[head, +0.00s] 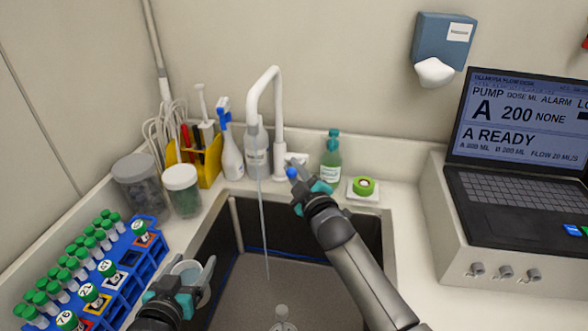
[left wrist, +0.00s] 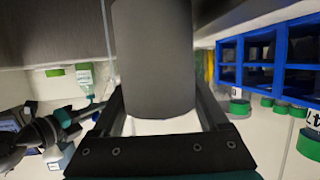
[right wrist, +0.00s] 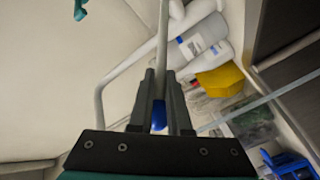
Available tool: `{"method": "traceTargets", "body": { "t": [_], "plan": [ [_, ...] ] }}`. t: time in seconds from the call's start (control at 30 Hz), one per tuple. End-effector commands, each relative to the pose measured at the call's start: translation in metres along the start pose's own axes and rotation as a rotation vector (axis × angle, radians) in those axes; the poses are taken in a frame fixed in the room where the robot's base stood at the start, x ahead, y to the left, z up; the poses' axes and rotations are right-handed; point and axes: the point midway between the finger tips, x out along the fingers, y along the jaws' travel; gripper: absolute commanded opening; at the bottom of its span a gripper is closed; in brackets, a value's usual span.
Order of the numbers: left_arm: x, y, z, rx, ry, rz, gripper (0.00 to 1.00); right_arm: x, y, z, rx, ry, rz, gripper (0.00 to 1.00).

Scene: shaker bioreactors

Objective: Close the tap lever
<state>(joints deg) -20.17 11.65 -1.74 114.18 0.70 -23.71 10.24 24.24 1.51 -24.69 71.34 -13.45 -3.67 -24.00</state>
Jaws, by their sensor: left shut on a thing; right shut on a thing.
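The white tap (head: 277,100) stands behind the sink, and a thin stream of water (head: 263,230) runs from its spout into the basin. My right gripper (head: 299,178) is at the tap lever, beside the tap's base. In the right wrist view its fingers (right wrist: 160,95) are shut on the tap lever, whose blue part (right wrist: 159,116) shows between them. My left gripper (head: 196,283) is at the sink's left edge, shut on a pale cup (head: 186,269). In the left wrist view the cup is a large grey cylinder (left wrist: 153,55) between the fingers.
A glass vessel (head: 282,318) is in the sink (head: 240,285). A blue rack (head: 115,275) of green-capped tubes is at left, with jars (head: 182,190) and a yellow holder (head: 205,165) behind. A green bottle (head: 331,157) stands near my right gripper. A laptop (head: 515,150) is at right.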

Motion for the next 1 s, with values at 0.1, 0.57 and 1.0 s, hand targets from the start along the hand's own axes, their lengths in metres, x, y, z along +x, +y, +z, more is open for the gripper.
{"method": "traceTargets", "body": {
  "t": [0.1,0.57,1.0],
  "plan": [
    [-0.005,0.0,-0.015,0.0,0.003,0.0,0.16,0.002,0.007,-0.004,0.014,-0.018,-0.019,0.0],
    [-0.018,0.0,-0.05,0.0,0.002,0.0,0.16,0.009,0.019,-0.009,0.073,-0.077,-0.086,0.0],
    [-0.018,0.0,-0.049,0.0,0.002,0.0,0.16,0.009,0.02,-0.008,0.076,-0.077,-0.086,0.26]
  ]
}}
